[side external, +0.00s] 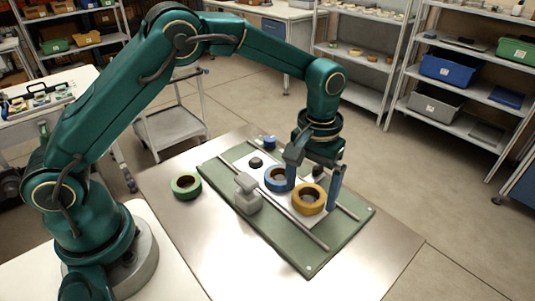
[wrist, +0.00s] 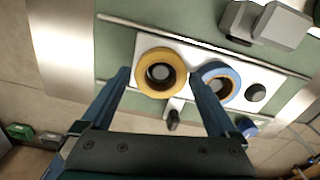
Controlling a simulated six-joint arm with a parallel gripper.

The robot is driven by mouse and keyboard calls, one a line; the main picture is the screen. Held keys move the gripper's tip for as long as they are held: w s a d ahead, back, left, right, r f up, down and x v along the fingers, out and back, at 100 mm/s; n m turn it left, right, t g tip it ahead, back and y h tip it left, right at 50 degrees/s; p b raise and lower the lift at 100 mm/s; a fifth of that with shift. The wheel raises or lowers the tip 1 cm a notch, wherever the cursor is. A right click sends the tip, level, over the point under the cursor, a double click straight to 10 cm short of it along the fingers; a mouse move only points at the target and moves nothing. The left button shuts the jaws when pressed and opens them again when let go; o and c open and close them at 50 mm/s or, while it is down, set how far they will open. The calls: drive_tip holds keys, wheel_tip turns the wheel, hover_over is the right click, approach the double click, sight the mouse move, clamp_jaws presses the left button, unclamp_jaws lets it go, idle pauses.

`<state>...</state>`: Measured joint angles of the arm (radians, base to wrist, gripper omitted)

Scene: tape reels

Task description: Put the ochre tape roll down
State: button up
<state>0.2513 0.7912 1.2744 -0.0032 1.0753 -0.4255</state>
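The ochre tape roll (side external: 309,205) lies flat at the right end of a white plate on the green board. In the wrist view the ochre roll (wrist: 143,72) shows between the two fingertips, its hole facing the camera. My gripper (side external: 312,196) points down with one finger on each side of the roll. In the wrist view the gripper (wrist: 160,73) is spread slightly wider than the roll, with a narrow gap on each side. A blue tape roll (side external: 270,186) lies on the plate, close beside the ochre roll and the nearer finger; it also shows in the wrist view (wrist: 232,78).
The green board (side external: 343,237) has rails along both sides of the white plate. A grey block (side external: 248,200) stands by the near rail. A black knob (side external: 256,163) sits beyond the blue roll. A green tape roll (side external: 178,191) lies on the bare metal table (side external: 185,235) at left.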

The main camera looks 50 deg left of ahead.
wheel_tip(320, 180, up, 12)
wheel_tip(320, 180, up, 5)
drive_tip(key=t, duration=0.1)
hover_over(293, 193)
drive_tip(key=s+a+f+m+t, duration=0.1)
drive_tip(key=s+a+f+t, duration=0.1)
drive_tip(key=s, duration=0.6)
drive_tip(key=s+a+f+m+t, duration=0.1)
drive_tip(key=s+a, duration=0.3)
drive_tip(key=s, duration=0.4)
drive_tip(key=shift+a+f+t, duration=0.3)
drive_tip(key=shift+f+t, duration=0.5)
